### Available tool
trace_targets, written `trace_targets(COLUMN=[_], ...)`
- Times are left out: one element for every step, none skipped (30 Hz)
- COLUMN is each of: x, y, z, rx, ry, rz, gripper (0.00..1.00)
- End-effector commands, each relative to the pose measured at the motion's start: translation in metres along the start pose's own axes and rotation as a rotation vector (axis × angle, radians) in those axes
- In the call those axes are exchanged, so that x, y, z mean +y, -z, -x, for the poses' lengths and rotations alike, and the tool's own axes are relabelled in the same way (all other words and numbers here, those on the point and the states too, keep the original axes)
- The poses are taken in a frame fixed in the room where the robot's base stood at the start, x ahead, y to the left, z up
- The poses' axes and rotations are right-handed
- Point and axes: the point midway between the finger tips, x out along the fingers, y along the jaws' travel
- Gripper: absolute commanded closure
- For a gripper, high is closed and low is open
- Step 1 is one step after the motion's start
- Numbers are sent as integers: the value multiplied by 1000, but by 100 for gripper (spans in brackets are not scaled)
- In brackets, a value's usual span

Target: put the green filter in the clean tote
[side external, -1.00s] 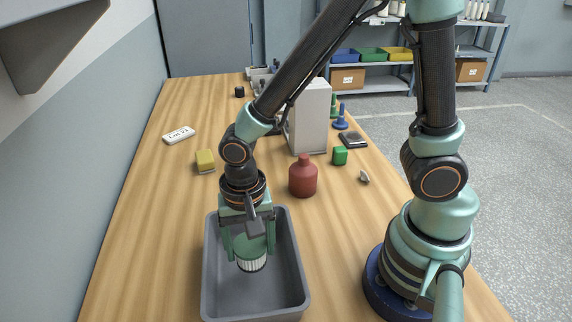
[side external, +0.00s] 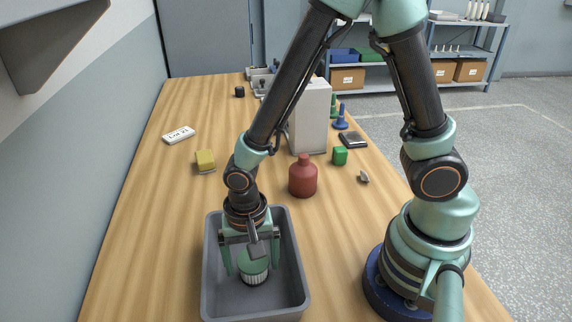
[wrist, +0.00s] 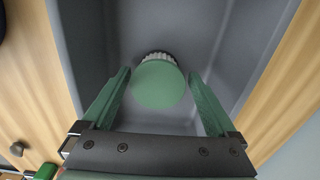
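The green filter (side external: 254,270), a green-capped cylinder with a white pleated side, stands upright inside the grey tote (side external: 210,285) and appears to rest on its floor. In the wrist view the filter (wrist: 158,85) shows its green top between my fingers, with small gaps on both sides. My gripper (side external: 253,265) is open, reaching down into the tote around the filter. In the wrist view my gripper (wrist: 160,76) has its fingers spread apart. The tote (wrist: 225,40) holds nothing else that I can see.
A dark red bottle (side external: 303,178) stands just behind the tote's right corner. A yellow sponge-like block (side external: 205,160), a green cube (side external: 339,156) and a tall white box (side external: 310,115) are farther back. The table left of the tote is clear.

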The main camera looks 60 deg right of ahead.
Motion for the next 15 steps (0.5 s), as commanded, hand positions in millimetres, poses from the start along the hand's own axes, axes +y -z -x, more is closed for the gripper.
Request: trace_targets(x=[0, 0, 0, 0, 0, 0, 0, 0, 0, 0, -1, -1, -1, -1, -1], y=[0, 0, 0, 0, 0, 0, 0, 0, 0, 0, 0, 0, 0, 0, 0], z=[0, 0, 0, 0, 0, 0, 1, 1, 3, 4, 6, 10, 13, 17, 22], rx=[0, 0, 0, 0, 0, 0, 0, 0, 0, 1, 1, 1, 1, 2, 1], ry=[0, 0, 0, 0, 0, 0, 0, 0, 1, 2, 3, 3, 3, 5, 5], rz=[0, 0, 0, 0, 0, 0, 0, 0, 0, 0, 0, 0, 0, 0, 0], gripper=[0, 0, 0, 0, 0, 0, 0, 0, 0, 0, 0, 0, 0, 0, 0])
